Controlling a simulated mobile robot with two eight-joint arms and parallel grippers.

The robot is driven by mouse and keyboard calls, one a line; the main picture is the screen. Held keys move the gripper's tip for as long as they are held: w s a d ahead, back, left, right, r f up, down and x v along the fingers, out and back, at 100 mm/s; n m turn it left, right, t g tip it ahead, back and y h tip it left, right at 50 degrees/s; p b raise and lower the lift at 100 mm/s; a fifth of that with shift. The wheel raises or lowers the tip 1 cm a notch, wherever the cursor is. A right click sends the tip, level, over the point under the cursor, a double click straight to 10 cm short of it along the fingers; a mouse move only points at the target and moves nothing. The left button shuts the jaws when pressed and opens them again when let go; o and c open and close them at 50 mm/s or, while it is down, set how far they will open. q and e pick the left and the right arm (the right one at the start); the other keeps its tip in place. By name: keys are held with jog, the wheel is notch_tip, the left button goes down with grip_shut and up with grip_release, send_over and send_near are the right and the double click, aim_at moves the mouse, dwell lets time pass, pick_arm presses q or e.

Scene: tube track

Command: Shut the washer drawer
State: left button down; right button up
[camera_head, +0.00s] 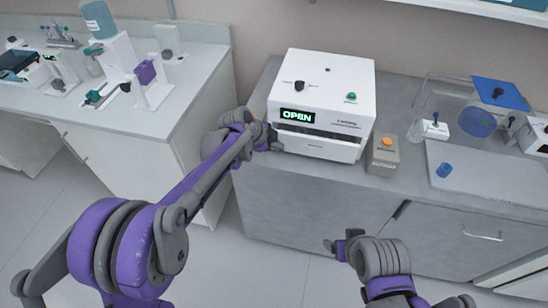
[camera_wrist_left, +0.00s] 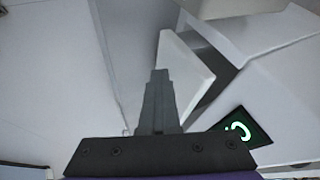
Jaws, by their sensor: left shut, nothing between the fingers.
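The washer (camera_head: 330,85) is a white box on the grey counter, with a lit green display (camera_head: 297,115) reading OPEN. Its white drawer (camera_head: 318,147) sticks out at the front below a dark gap. In the left wrist view the drawer front (camera_wrist_left: 185,72) stands away from the body, with the dark gap beside it. My left gripper (camera_head: 274,138) is shut and empty at the drawer's left end. Its fingertips (camera_wrist_left: 160,76) overlap the drawer front in the wrist view; I cannot tell whether they touch. My right gripper (camera_head: 338,246) is low in front of the counter, away from the drawer.
A small grey box with an orange button (camera_head: 386,142) stands right of the washer. A left bench (camera_head: 130,110) holds lab equipment.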

aim_at(281, 138)
pick_arm(q)
jog(key=shift+w+d, duration=0.15)
jog(key=shift+w, duration=0.4)
jog(key=shift+w+d, duration=0.15)
jog(key=shift+w, duration=0.35)
jog(key=shift+w+r, duration=0.1)
jog(key=shift+w, duration=0.15)
jog(key=shift+r, duration=0.1)
pick_arm(e)
jog(key=shift+r, duration=0.35)
pick_arm(q)
jog(key=shift+w+d, duration=0.1)
jog(key=shift+w, duration=0.05)
